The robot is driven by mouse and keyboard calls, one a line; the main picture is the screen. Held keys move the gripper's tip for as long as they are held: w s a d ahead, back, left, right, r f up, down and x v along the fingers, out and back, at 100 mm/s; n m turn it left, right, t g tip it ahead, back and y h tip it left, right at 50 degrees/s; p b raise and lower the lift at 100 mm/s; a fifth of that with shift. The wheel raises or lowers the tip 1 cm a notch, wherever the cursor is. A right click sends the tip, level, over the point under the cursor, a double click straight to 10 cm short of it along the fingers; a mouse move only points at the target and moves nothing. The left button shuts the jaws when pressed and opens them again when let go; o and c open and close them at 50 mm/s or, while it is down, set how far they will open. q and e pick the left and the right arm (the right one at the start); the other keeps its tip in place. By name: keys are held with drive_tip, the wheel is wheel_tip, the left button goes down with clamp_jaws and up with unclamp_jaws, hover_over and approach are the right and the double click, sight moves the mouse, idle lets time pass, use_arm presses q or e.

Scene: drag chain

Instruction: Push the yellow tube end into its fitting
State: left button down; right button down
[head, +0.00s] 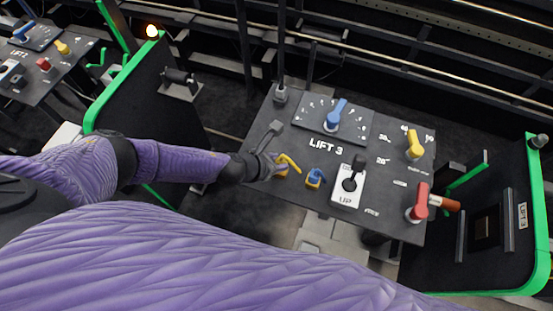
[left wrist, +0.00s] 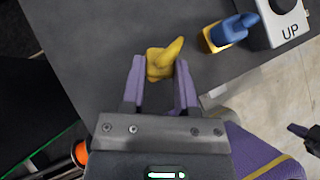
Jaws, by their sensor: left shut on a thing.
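A small yellow piece with a raised lever-like tip (head: 287,163) sits on the near left part of the dark LIFT 3 panel (head: 262,125). My left gripper (head: 266,166) reaches in from the left and is shut on it. In the left wrist view, the yellow piece (left wrist: 164,60) lies between the two purple fingers (left wrist: 160,82). I cannot make out a tube or a separate fitting; the underside of the piece is hidden.
A blue lever on a yellow base (head: 315,178) is close to the right of the yellow piece. Beyond are a white UP switch (head: 348,187), a blue knob (head: 336,114), a yellow knob (head: 414,146) and a red handle (head: 419,202). Green-edged dark panels (head: 130,90) flank the console.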

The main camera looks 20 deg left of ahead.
use_arm(q)
drive_tip(key=shift+f+b, duration=0.5)
drive_tip(key=shift+f, duration=0.2)
drive_tip(key=shift+c, duration=1.4)
unclamp_jaws()
drive_tip(key=p+v, duration=0.3)
drive_tip(key=v, duration=0.7)
